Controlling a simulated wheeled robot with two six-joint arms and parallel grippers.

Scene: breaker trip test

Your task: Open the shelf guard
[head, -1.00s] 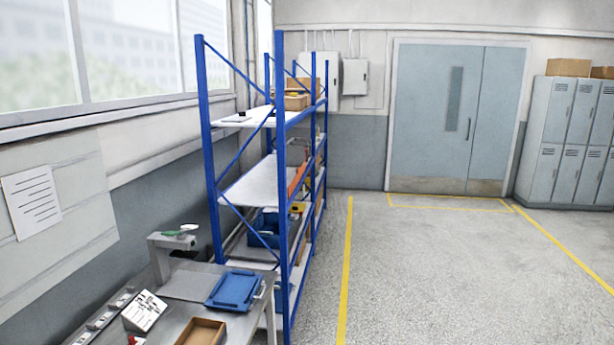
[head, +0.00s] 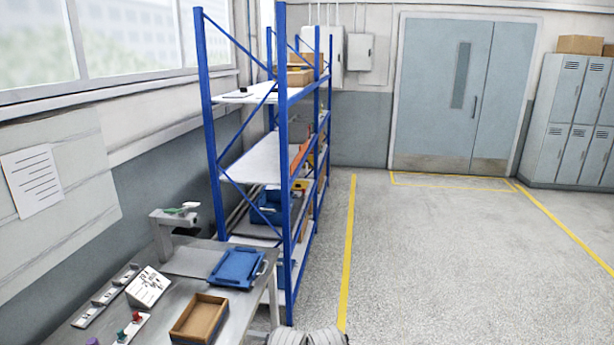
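The blue-posted shelf rack (head: 283,160) stands left of centre, seen at an angle from its near end. It has several pale shelves, and diagonal blue braces cross the near end. I cannot make out a shelf guard for certain. An orange piece (head: 299,158) shows at the middle shelf's right edge, partly behind a post; I cannot tell what it is. Neither gripper is in view. Pale grey rounded parts, likely of my own arms, show at the bottom edge, well short of the rack.
Open floor (head: 450,260) with yellow lines lies to the right. Double doors (head: 442,95) and lockers (head: 573,120) stand behind.

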